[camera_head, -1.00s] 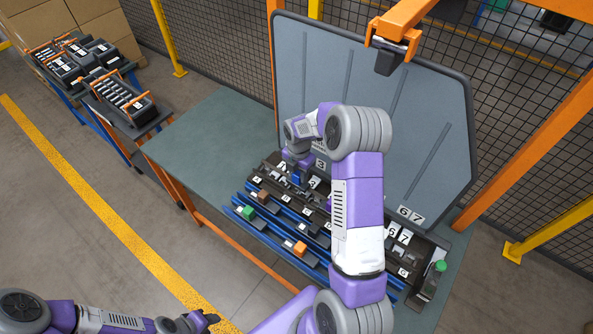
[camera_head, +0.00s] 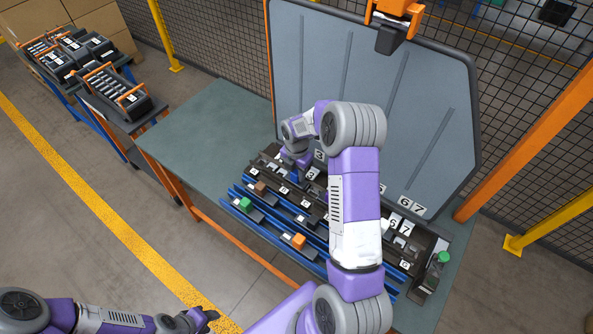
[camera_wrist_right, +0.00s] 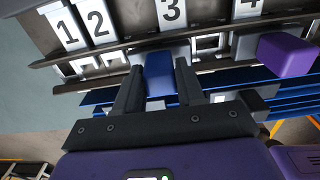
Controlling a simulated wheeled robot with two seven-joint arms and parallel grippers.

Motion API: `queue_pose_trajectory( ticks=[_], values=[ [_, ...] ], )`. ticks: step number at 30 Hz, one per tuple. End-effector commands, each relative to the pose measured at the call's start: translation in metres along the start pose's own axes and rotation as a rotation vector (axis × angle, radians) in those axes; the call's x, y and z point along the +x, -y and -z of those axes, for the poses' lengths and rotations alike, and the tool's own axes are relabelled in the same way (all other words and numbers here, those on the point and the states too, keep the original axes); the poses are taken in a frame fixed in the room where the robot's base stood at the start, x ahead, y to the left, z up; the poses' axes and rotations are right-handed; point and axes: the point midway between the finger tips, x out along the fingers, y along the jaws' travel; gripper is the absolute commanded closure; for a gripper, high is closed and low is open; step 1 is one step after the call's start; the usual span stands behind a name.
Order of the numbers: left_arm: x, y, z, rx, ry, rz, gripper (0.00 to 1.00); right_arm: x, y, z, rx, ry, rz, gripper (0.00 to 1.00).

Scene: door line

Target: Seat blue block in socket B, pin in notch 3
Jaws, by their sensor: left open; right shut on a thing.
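In the right wrist view the blue block (camera_wrist_right: 158,70) is between the two fingers of my right gripper (camera_wrist_right: 158,88), which is shut on it. The block is directly below the number 3 plate (camera_wrist_right: 171,12), at the edge of the dark rail. Its pin and the notch are hidden, and I cannot tell whether it touches a socket. In the head view my right gripper (camera_head: 297,170) is over the back left part of the fixture (camera_head: 262,158); socket B cannot be made out. My left gripper (camera_head: 208,316) is open and empty, low at the left, away from the table.
A purple block (camera_wrist_right: 287,54) is close to the right of my right gripper. Green (camera_head: 245,204) and orange (camera_head: 298,240) blocks sit on the front blue rails. A grey panel (camera_head: 380,110) stands behind. The table's left part (camera_head: 205,135) is clear.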

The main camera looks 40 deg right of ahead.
Motion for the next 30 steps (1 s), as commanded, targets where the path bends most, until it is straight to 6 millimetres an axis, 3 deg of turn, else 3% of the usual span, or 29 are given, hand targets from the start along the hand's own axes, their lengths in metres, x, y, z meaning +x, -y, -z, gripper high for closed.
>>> queue_pose_trajectory(
  ticks=[4, 5, 10, 20, 30],
  values=[
    [0.0, 0.0, 0.0, 0.0, 0.0, 0.0, 0.57, -0.001, 0.0, 0.0, 0.0, 0.001, -0.001, 1.0],
    [0.0, 0.0, 0.0, 0.0, 0.0, 0.0, 0.57, -0.001, 0.0, 0.0, 0.0, 0.001, -0.001, 0.58],
    [0.0, 0.0, 0.0, 0.0, 0.0, 0.0, 0.57, -0.001, 0.0, 0.0, 0.0, 0.0, -0.001, 0.32],
    [-0.001, 0.0, 0.0, 0.0, 0.0, 0.0, 0.57, -0.003, 0.0, 0.0, 0.0, 0.0, 0.0, 0.32],
    [-0.004, -0.002, 0.0, 0.0, 0.0, 0.0, 0.57, -0.056, 0.0, 0.0, 0.0, 0.002, -0.003, 0.32]
  ],
)
